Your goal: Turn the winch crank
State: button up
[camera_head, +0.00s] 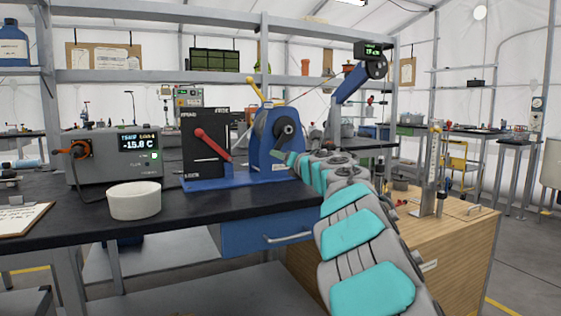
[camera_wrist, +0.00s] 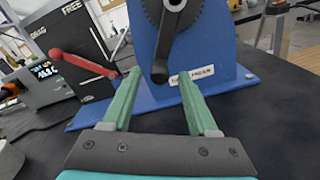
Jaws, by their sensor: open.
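The winch (camera_head: 275,150) has a blue housing on a blue base plate (camera_head: 225,180) at the bench's right end. Its dark crank (camera_head: 287,129) is on the front face; in the wrist view the crank arm (camera_wrist: 164,45) hangs down from the hub, with its end between and beyond my fingertips. My gripper (camera_wrist: 152,85) is open, its two green fingers pointing at the housing, with nothing visibly held. In the head view my gripper (camera_head: 287,157) is at the winch's lower front. A black panel (camera_head: 205,143) with a red lever (camera_head: 212,143) stands left of the winch.
A grey box with a display (camera_head: 118,155) and a white round bowl (camera_head: 134,200) are on the bench at left. A clipboard (camera_head: 18,220) lies at the far left. A wooden cabinet (camera_head: 450,250) stands at right. Bare black benchtop (camera_head: 225,205) lies before the winch.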

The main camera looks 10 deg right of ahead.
jog(key=shift+b+v, duration=0.6)
jog(key=shift+v, duration=1.75)
